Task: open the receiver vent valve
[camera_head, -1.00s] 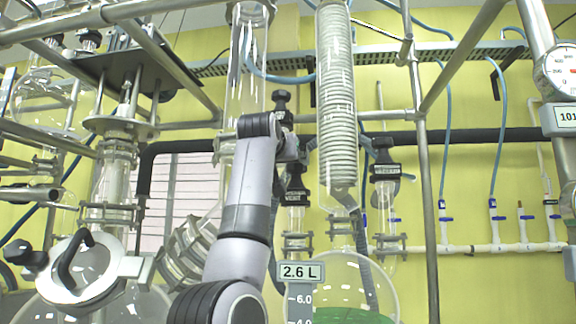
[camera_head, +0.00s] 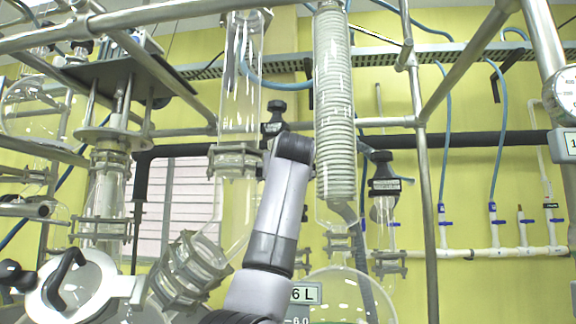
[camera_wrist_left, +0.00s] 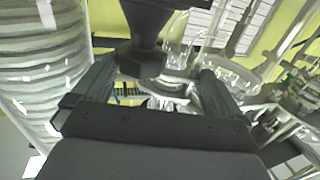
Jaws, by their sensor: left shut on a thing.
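My left gripper (camera_wrist_left: 155,85) shows in the left wrist view, with a finger on either side of a black valve knob (camera_wrist_left: 145,45). It is shut on this knob. In the head view my left arm (camera_head: 280,205) rises from the bottom centre and hides its gripper and most of the middle valve behind it. Only a bit of that valve's dark label (camera_head: 304,213) shows at the arm's right side. I cannot read the label or tell the valve's turn angle. My right gripper is not in view.
A coiled glass condenser (camera_head: 334,110) stands close to the right of my arm. Another black-knobbed valve (camera_head: 384,180) is further right, and a black knob (camera_head: 274,118) is above the arm at left. Metal rails (camera_head: 465,60) and glassware crowd the space.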

